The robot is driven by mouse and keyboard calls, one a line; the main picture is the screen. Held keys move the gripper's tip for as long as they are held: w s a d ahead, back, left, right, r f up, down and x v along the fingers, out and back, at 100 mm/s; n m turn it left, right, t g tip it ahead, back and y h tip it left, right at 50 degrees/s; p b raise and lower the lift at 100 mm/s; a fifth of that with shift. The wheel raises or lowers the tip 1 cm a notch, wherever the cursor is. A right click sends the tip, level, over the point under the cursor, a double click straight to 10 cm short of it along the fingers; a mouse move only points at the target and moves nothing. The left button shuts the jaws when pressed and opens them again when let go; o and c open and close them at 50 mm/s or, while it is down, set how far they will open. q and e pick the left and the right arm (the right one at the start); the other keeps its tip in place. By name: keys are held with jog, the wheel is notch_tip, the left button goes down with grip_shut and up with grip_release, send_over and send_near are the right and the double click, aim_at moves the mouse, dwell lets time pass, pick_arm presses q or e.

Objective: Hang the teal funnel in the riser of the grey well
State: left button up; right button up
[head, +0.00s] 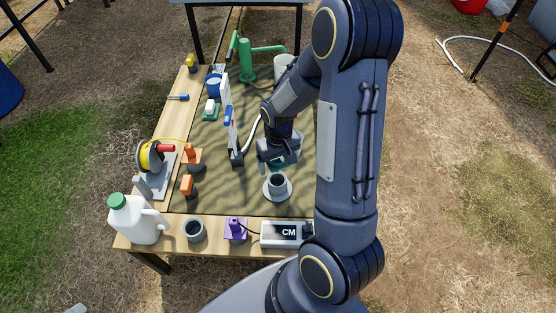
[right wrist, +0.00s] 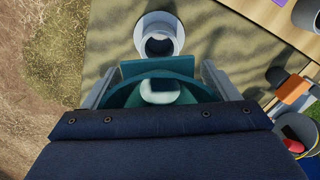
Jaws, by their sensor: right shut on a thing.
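My right gripper (head: 277,155) is shut on the teal funnel (right wrist: 158,68), which sits between its two grey fingers in the right wrist view. In the head view the gripper hides most of the funnel, with only a little teal showing below the fingers. The grey well (head: 277,196) stands on the mat just nearer than the gripper. Its upright riser has a dark, open mouth, also visible beyond the funnel in the right wrist view (right wrist: 160,27). The funnel is apart from the riser in that view. My left gripper is not in view.
A white jug (head: 135,220), a grey cup (head: 194,230), a purple block (head: 235,229) and a box marked CM (head: 281,233) line the near edge. A yellow reel (head: 152,158) and orange pieces (head: 187,185) stand left. A green pump (head: 246,52) stands at the back.

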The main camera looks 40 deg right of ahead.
jog(key=shift+f+b, duration=3.35)
jog(key=shift+f, duration=1.1)
jog(key=shift+f+b, duration=0.45)
jog(key=shift+f, duration=0.15)
jog(key=o, duration=0.9)
notch_tip(320, 180, up, 8)
jog(key=p, duration=0.3)
jog(key=shift+f, duration=0.2)
jog(key=shift+r, duration=0.15)
